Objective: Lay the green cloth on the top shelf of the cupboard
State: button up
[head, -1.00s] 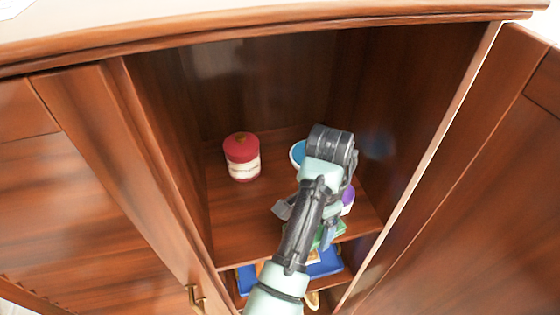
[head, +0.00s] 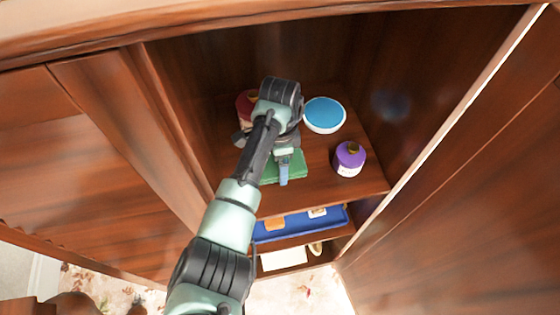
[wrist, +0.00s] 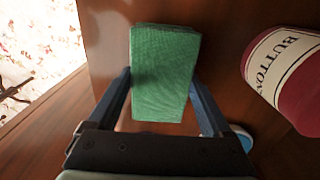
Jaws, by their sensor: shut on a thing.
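The green cloth (head: 298,170) is a folded block between the fingers of my gripper (head: 284,172), inside the open cupboard. In the wrist view the cloth (wrist: 165,60) sits between the two blue fingers of the gripper (wrist: 163,80), which are shut on it. The cloth is over the front part of the top shelf (head: 322,180); I cannot tell whether it touches the board. My wrist hides part of it in the head view.
A red jar (head: 243,107) stands behind my wrist, partly hidden; its label shows in the wrist view (wrist: 285,60). A blue-topped white tub (head: 324,113) is behind right, and a purple bottle (head: 349,160) at right. A blue tray (head: 330,222) lies on the shelf below. Side walls flank the shelf.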

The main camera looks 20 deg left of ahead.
jog(key=shift+f, duration=0.6)
jog(key=shift+f, duration=0.1)
jog(key=o, duration=1.3)
jog(key=shift+f, duration=0.1)
jog(key=shift+c, duration=0.2)
notch_tip(320, 180, up, 12)
jog(key=b, duration=0.1)
jog(key=shift+r+b, duration=0.25)
jog(key=shift+b, duration=0.05)
